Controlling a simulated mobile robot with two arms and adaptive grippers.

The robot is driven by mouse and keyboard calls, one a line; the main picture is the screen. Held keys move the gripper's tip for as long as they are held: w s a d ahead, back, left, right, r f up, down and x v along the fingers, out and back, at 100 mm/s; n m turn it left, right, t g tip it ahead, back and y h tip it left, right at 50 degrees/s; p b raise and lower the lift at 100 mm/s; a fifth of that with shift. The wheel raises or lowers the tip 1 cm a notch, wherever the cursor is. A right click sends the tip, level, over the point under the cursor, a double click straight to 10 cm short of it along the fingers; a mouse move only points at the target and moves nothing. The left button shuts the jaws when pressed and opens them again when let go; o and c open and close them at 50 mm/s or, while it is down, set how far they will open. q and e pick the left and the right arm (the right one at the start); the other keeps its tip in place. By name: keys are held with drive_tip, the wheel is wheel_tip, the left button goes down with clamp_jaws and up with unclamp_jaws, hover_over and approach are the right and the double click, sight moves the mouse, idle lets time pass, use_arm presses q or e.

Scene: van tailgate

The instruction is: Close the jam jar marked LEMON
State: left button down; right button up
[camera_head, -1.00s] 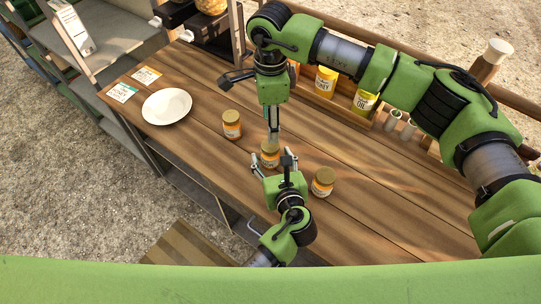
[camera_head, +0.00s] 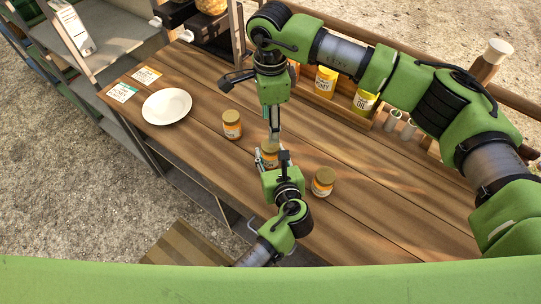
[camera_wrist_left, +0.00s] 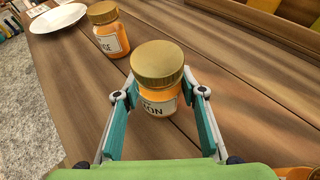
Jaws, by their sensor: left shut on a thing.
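The jam jar with a gold lid and orange contents (camera_wrist_left: 160,98) stands upright on the table; its label shows "ON" at the end. In the head view this jar (camera_head: 270,160) is partly hidden by my grippers. My left gripper (camera_head: 269,158) is shut on it from the near side, one finger on each side of its body in the wrist view (camera_wrist_left: 160,108). The gold lid (camera_wrist_left: 158,62) sits on the jar; how tightly, I cannot tell. My right gripper (camera_head: 273,136) points down just above or behind the lid. Its finger gap does not show.
A similar jar (camera_head: 232,126) stands to the left and another (camera_head: 323,182) to the right. A white plate (camera_head: 167,106) and two cards (camera_head: 123,92) lie at the left. Yellow containers (camera_head: 326,83) and pale cylinders (camera_head: 393,119) stand along the back. The table's (camera_head: 400,205) front right is clear.

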sight(270, 155)
drive_tip(key=n, duration=1.7)
drive_tip(key=shift+f, duration=4)
drive_tip(key=shift+c, duration=0.5)
